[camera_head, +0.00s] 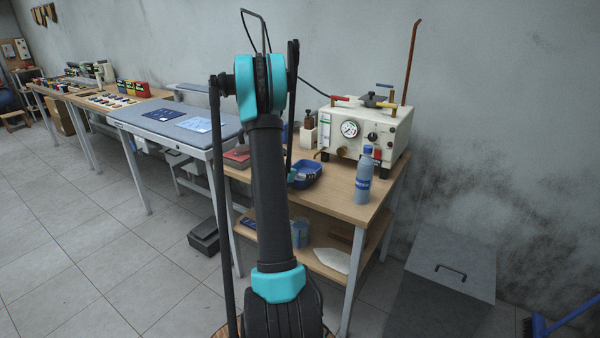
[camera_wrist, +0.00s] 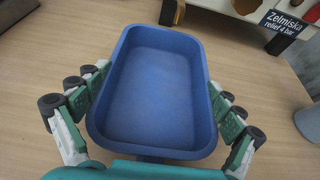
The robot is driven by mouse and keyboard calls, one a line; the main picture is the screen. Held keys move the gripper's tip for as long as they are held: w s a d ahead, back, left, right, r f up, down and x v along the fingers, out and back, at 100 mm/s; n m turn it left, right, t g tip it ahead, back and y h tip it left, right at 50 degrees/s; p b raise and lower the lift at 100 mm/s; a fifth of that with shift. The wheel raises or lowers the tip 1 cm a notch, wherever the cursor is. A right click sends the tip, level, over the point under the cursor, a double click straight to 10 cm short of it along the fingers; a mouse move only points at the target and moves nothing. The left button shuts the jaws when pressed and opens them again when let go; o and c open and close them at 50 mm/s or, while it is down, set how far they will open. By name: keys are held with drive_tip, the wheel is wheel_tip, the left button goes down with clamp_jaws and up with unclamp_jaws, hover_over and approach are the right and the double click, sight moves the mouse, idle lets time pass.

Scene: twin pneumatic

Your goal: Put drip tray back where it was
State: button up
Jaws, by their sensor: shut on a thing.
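The drip tray (camera_wrist: 152,85) is a blue, empty, rectangular tray with rounded corners. In the wrist view my gripper (camera_wrist: 155,98) has one finger on each long side of it, shut on the tray. In the head view the tray (camera_head: 309,174) is at the wooden table, in front of the white machine, partly hidden by my arm. The fingers (camera_head: 293,177) show only in small part there. I cannot tell whether the tray touches the tabletop.
The white machine with a gauge (camera_head: 365,130) stands behind the tray. A blue bottle (camera_head: 364,176) stands to its right, near the table's front edge. A small dispenser bottle (camera_head: 308,130) is at the back. The wooden tabletop (camera_head: 335,205) is bare in front.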

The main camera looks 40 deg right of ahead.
drive_tip(key=o, duration=1.2)
drive_tip(key=shift+f, duration=0.1)
drive_tip(key=v, duration=1.1)
drive_tip(key=shift+s+a+r, duration=0.25)
drive_tip(key=shift+a+r, duration=0.05)
drive_tip(key=shift+a, duration=0.3)
drive_tip(key=s+a+f+m+y, duration=0.2)
drive_tip(key=s+a+m+y, duration=0.2)
drive_tip(key=s+a+m, duration=0.3)
drive_tip(key=s+a+f+m+y, duration=0.2)
drive_tip(key=s+a+m+y, duration=0.2)
drive_tip(key=s+a+m, duration=0.4)
drive_tip(key=s+a+f+m+g+y, duration=0.1)
drive_tip(key=s+a+m+y, duration=0.3)
drive_tip(key=a, duration=1.3)
drive_tip(key=shift+s+a+f+m, duration=0.1)
drive_tip(key=shift+s+f+m, duration=0.1)
drive_tip(key=shift+s+m, duration=0.5)
drive_tip(key=shift+s+f+m, duration=0.2)
drive_tip(key=shift+s+m, duration=0.3)
drive_tip(key=shift+s, duration=0.3)
drive_tip(key=shift+s+f+m, duration=0.2)
drive_tip(key=shift+s+m, duration=0.4)
drive_tip(key=shift+s, duration=0.15)
